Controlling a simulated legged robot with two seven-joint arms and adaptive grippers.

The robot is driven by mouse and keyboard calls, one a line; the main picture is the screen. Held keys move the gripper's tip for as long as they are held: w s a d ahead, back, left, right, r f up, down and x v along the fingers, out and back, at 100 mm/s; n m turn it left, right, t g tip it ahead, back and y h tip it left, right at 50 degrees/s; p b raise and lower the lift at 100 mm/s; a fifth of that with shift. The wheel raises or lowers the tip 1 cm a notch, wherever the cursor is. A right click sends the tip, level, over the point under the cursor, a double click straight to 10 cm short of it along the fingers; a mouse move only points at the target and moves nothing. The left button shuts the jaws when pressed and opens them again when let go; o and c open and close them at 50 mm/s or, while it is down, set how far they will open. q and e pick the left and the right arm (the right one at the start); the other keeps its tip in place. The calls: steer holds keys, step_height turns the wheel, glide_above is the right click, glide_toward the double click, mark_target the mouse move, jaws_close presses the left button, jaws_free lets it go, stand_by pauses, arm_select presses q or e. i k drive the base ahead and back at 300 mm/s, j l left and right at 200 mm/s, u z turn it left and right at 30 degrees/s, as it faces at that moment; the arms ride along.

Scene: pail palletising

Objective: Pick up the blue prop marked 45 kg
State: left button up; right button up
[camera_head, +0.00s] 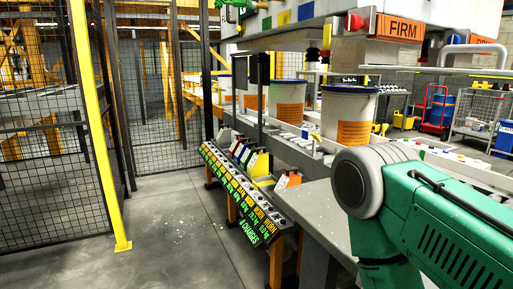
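No blue prop with a readable 45 kg marking shows in the camera_head view. Blue drums (441,109) stand in a red trolley at the back right, too small to read any marking. Another blue object (504,138) is cut off by the right edge, and I cannot tell what it is. Neither my left nor my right gripper is in view. The lower right of the place is hidden.
White pails with orange labels, one large (348,113), stand on a conveyor. A sloped control panel (242,195) juts out at its front. A yellow post (98,120) and mesh fence (45,125) stand left. Grey floor (175,235) between them is clear.

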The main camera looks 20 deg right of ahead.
mark_target(242, 146)
steer(key=i+j+z, duration=0.15)
steer(key=i, duration=0.35)
steer(key=i+j+z, duration=0.2)
steer(key=i, duration=0.35)
steer(key=i+j+z, duration=0.15)
steer(key=i, duration=0.35)
steer(key=i+j+z, duration=0.15)
steer(key=i+j, duration=0.3)
steer(key=z, duration=0.5)
steer(key=i+j+z, duration=0.2)
steer(key=z, duration=0.2)
steer(key=i+j+z, duration=0.15)
steer(key=j+z, duration=0.25)
steer(key=i+j+z, duration=0.1)
steer(key=j+z, duration=0.3)
steer(key=i+j+z, duration=0.1)
steer(key=j+z, duration=0.25)
